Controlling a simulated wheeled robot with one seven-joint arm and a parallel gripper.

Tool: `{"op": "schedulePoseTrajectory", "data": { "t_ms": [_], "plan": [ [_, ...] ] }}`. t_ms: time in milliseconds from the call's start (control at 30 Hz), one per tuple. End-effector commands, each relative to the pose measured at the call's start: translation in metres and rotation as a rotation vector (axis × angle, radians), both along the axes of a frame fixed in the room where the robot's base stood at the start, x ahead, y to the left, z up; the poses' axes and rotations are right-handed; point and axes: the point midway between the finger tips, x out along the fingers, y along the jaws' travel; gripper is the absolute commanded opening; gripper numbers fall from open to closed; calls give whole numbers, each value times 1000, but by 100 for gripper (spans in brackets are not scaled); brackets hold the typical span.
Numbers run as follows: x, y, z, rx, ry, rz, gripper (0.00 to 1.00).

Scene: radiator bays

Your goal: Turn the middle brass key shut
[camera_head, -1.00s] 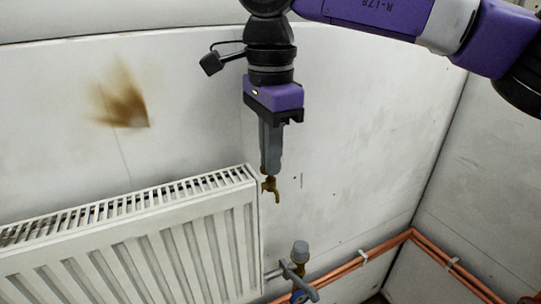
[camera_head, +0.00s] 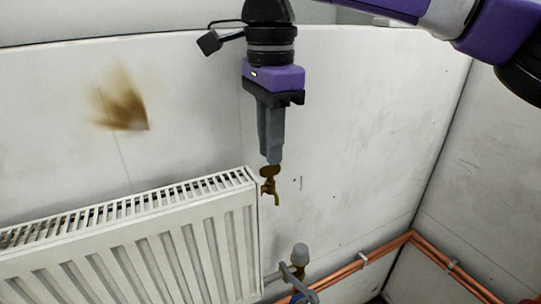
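A small brass tap with a key-like handle, the brass key (camera_head: 268,173), sits at the top right corner of the white radiator (camera_head: 180,235). Its spout points down. My gripper (camera_head: 272,160) hangs straight down just above the key, with its grey fingertips at or very near the key's top edge. The fingers overlap from this side, so I cannot see a gap between them or whether they touch the key. Only this one brass key shows in view.
A valve with a grey cap (camera_head: 300,253) and a grey lever stands below the radiator's right end. Copper pipes (camera_head: 345,268) run along the wall's base into the corner. A brown stain (camera_head: 122,102) marks the wall.

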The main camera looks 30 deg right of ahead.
Motion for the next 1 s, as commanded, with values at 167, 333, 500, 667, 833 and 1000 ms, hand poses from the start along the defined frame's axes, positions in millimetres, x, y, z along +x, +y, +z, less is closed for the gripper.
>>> {"op": "schedulePoseTrajectory", "data": {
  "t_ms": [167,333,500,667,833,1000],
  "plan": [
    [0,0,30,-1,-2,0,15],
    [0,0,46,-1,-2,-1,15],
    [0,0,50,-1,0,0,15],
    [0,0,50,-1,0,0,15],
    [0,0,50,-1,0,0,15],
    [0,0,50,-1,0,0,15]
  ]
}}
